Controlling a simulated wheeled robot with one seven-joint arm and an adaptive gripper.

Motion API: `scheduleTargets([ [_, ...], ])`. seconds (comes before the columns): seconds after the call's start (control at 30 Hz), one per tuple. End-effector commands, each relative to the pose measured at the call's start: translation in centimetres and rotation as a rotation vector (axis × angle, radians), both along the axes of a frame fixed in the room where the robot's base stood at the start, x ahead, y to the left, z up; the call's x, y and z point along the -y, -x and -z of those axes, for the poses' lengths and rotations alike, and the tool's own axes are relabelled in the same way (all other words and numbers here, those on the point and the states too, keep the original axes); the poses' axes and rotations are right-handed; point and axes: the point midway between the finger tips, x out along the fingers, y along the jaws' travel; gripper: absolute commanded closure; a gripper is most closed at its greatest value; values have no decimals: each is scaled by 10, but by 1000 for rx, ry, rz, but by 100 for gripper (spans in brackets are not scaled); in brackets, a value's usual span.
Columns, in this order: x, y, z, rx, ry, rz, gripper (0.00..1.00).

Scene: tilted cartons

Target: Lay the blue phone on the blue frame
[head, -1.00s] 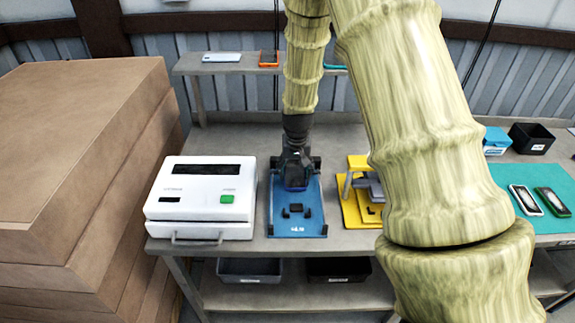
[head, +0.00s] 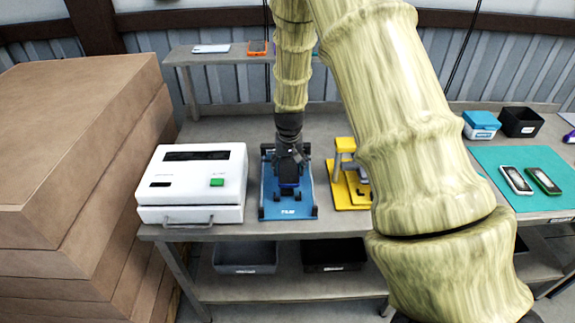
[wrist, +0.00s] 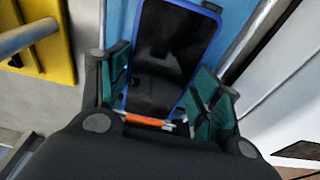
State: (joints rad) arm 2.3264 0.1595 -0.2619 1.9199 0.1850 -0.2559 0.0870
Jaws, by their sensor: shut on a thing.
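The blue phone (wrist: 170,50), with a dark screen and a blue rim, sits between the two green-padded fingers of my gripper (wrist: 162,95) in the wrist view. My gripper is shut on it. The blue frame (head: 287,212), a flat blue plate with dark stops, lies on the bench in the head view. It also shows behind the phone in the wrist view (wrist: 122,22). My gripper (head: 289,172) is over the frame, with the phone (head: 289,188) below it, largely hidden by the gripper. I cannot tell whether the phone touches the frame.
A white machine (head: 195,180) with a green button stands left of the frame. A yellow fixture (head: 345,192) stands close on its right. Farther right, a teal mat (head: 488,162) carries two phones. A raised shelf (head: 225,57) runs behind. Stacked cartons (head: 70,150) fill the left.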

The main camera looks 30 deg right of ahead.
Motion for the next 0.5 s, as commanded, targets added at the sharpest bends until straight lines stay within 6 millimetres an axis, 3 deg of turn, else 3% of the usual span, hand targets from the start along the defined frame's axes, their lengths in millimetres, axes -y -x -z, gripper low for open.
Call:
scheduleTargets([
  [0.5, 0, -3, 33, -1, 1, -1, 65],
])
